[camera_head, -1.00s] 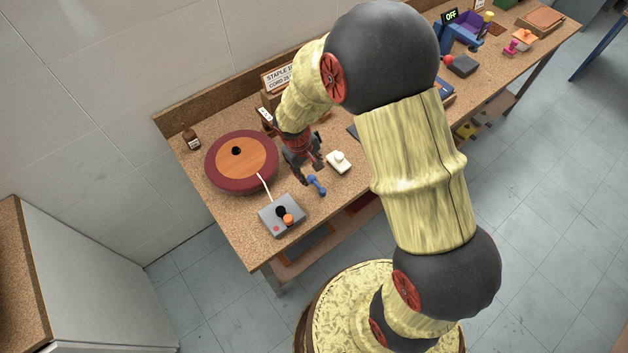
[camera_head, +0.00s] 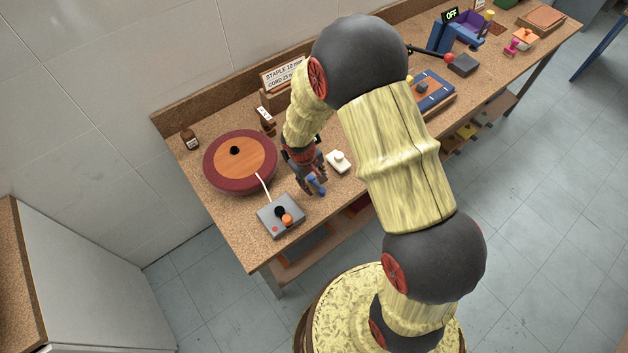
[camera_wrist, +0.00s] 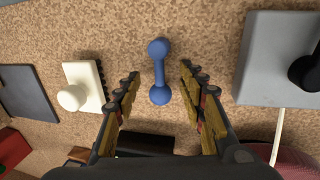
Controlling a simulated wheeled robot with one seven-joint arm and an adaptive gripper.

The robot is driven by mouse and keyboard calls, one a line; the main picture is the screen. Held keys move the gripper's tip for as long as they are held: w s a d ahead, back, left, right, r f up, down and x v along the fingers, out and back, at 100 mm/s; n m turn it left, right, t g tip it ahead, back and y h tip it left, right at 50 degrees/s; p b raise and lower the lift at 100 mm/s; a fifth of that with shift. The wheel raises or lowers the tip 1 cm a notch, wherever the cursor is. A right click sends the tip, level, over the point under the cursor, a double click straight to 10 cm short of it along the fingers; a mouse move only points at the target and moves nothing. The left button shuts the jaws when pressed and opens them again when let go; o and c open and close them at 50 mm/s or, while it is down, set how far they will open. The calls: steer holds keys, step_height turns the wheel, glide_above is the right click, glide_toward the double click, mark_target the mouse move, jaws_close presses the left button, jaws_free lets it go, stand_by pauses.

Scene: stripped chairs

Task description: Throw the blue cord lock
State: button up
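The blue cord lock (camera_head: 316,185), a small dumbbell-shaped piece, lies on the cork-coloured bench top (camera_head: 235,220) near its front edge. In the wrist view the blue cord lock (camera_wrist: 159,72) stands lengthwise between my two fingers, with a gap on each side. My gripper (camera_wrist: 161,76) is open, and its fingers do not visibly touch the cord lock. In the head view my gripper (camera_head: 311,182) is over the cord lock and partly hides it.
A grey box with knobs (camera_head: 270,219) sits close in front, cabled to a round red-brown turntable (camera_head: 219,178). A cream block with a knob (camera_head: 339,161) is close on the other side. A small brown bottle (camera_head: 189,139) stands at the back left.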

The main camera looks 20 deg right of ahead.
steer(key=shift+c, duration=1.2)
steer(key=c, duration=0.7)
jaws_close()
